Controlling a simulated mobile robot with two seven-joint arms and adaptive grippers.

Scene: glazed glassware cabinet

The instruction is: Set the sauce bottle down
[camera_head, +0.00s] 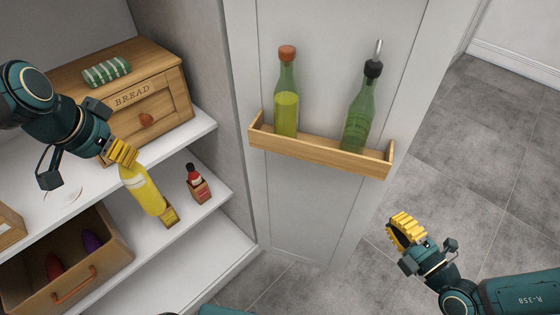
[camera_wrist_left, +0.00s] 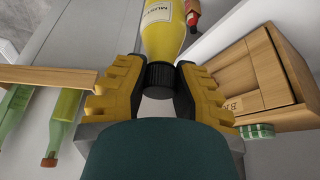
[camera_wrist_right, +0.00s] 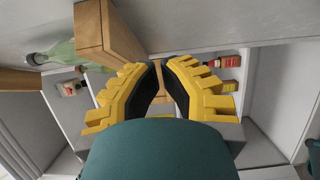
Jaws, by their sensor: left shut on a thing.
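A yellow sauce bottle (camera_head: 141,190), with a white label partly reading "MUST", is held slanted in my left gripper (camera_head: 122,152). In the left wrist view the fingers close on the dark cap of the bottle (camera_wrist_left: 162,38). Its base is over the middle shelf, at a small wooden holder (camera_head: 171,217) with a yellow label. I cannot tell whether the base is inside the holder or in front of it. My right gripper (camera_head: 404,232) is empty, away to the right over the floor; its fingertips nearly meet in the right wrist view (camera_wrist_right: 160,65).
A red bottle (camera_head: 195,178) stands in another small holder to the right. A wooden bread box (camera_head: 150,88) sits on the upper shelf. A drawer (camera_head: 103,264) is lower left. A door rack (camera_head: 318,152) holds two green bottles. The shelf's right front is clear.

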